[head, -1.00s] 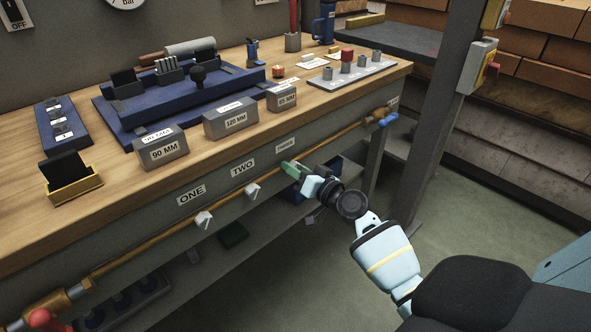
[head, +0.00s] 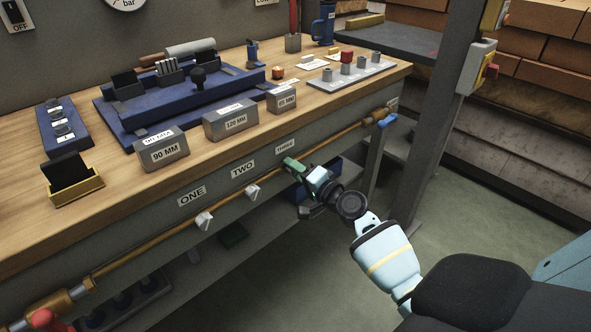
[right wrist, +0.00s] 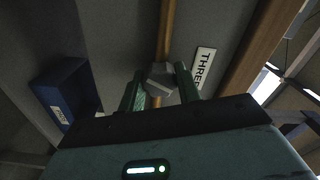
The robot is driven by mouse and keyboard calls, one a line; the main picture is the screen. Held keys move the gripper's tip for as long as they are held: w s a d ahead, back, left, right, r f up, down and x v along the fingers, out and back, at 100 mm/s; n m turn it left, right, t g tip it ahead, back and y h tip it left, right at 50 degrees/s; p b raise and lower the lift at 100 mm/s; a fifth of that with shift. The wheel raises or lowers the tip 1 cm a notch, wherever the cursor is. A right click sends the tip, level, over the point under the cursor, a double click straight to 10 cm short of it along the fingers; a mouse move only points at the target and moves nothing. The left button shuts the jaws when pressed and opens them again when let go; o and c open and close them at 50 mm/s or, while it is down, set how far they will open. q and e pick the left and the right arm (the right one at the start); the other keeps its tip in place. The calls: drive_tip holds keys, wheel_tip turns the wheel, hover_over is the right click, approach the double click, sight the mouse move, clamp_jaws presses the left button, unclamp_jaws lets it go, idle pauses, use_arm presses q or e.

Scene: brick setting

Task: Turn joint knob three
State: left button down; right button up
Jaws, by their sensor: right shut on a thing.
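Knob three (right wrist: 160,78) is a small pale grey knob on the brass pipe under the bench edge. In the right wrist view it sits between the green fingers of my right gripper (right wrist: 159,84), which is shut on it, and it looks tilted across the pipe. The THREE label (right wrist: 203,68) is beside it. In the head view my right gripper (head: 294,167) is just below the THREE label (head: 285,147) and hides the knob. Knob one (head: 204,221) and knob two (head: 253,191) stick out from the pipe to the left. My left gripper is out of view.
The brass pipe (head: 150,246) runs along the bench front, with a blue handle (head: 388,120) at its right end and a red handle (head: 45,318) at lower left. A blue bin (right wrist: 67,95) is below the pipe. A grey post (head: 440,110) stands to the right.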

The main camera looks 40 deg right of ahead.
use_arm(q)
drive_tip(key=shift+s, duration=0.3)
use_arm(e)
drive_tip(key=o, duration=1)
drive_tip(key=shift+c, duration=0.2)
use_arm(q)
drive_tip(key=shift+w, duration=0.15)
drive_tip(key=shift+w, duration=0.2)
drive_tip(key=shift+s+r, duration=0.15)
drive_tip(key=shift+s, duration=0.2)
use_arm(e)
drive_tip(key=s, duration=0.7)
drive_tip(key=shift+s+d, duration=0.35)
drive_tip(key=shift+s, duration=0.05)
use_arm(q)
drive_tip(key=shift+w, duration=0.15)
